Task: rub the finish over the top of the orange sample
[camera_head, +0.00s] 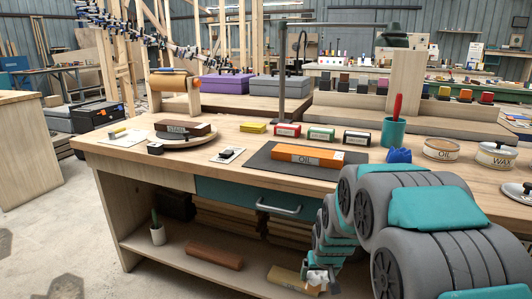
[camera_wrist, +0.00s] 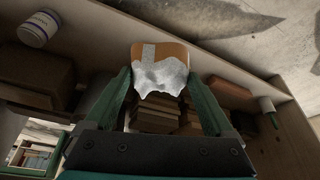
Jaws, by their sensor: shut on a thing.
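The orange sample (camera_head: 298,151), a flat block labelled OIL, lies on a dark mat (camera_head: 262,160) on the bench top. My gripper (camera_wrist: 160,84) is shut on a crumpled white cloth (camera_wrist: 162,74), which shows between the two green fingers in the wrist view. In the head view the cloth (camera_head: 318,277) is low at the front of the bench, by the lower shelf, well below and apart from the orange sample. My arm hides part of the bench front. A tan block (camera_wrist: 160,52) with a pale stripe is just beyond the cloth.
The lower shelf (camera_head: 165,240) holds a brown block (camera_head: 215,255) and a small pot (camera_head: 157,234). On the bench stand an OIL tin (camera_head: 441,149), a WAX tin (camera_head: 496,155), a teal cup (camera_head: 393,132) and a dark block (camera_head: 184,128) labelled STAIN.

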